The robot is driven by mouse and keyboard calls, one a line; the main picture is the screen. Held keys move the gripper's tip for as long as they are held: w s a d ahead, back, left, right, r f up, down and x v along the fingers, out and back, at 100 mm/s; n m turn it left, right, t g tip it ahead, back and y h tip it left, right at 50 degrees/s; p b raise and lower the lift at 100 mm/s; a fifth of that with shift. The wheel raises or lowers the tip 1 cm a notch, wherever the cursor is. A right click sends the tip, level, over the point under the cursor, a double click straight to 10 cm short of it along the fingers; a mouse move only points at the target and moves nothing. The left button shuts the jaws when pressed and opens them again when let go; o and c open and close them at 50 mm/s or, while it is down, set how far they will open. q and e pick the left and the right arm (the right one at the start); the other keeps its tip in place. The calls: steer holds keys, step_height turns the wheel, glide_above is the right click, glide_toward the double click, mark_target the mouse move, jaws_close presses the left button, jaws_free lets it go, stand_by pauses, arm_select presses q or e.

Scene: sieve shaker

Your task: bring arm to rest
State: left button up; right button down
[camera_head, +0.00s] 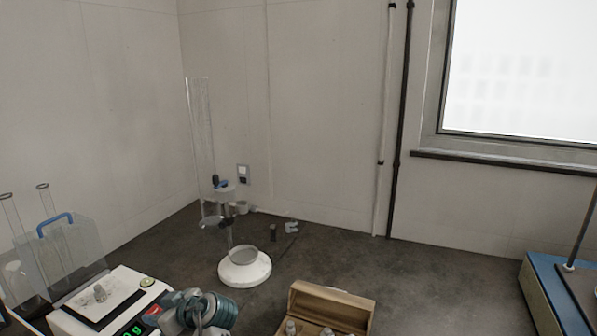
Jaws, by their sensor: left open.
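My left arm's end (190,310) shows at the bottom edge, left of centre, as grey and teal parts beside the balance. Its gripper is open, and I see nothing held in it. The fingertips are hard to make out at this size, and the rest of the arm is cut off by the frame. My right gripper is not in view.
A balance (90,318) with a green display and a small grey object on its pan stands at lower left. An open wooden box (345,299) is at bottom centre. A white round stand (245,272) is behind. A blue-sided device (550,295) is at right.

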arm_select(q)
steer(key=s+a+f+m+h, duration=0.2)
steer(key=s+f+m+h, duration=0.4)
steer(key=s+f, duration=1.05)
steer(key=s+d+r+m+g+h, duration=0.1)
steer(key=s+d+m+h, duration=0.25)
steer(key=s, duration=0.65)
steer(key=s+d+m+g+h, duration=0.1)
steer(key=s+d+m+h, duration=0.3)
steer(key=s, duration=0.6)
steer(key=a+f+y, duration=0.1)
steer(key=a+f, duration=0.1)
steer(key=f, duration=1.2)
steer(key=a+f+y, duration=0.1)
steer(key=a+f, duration=0.1)
steer(key=f, duration=1.3)
steer(key=s+f+g, duration=0.2)
steer(key=s+f, duration=1.7)
steer(key=f, duration=0.1)
steer(key=shift+a+f, duration=0.2)
steer(key=shift+a, duration=0.2)
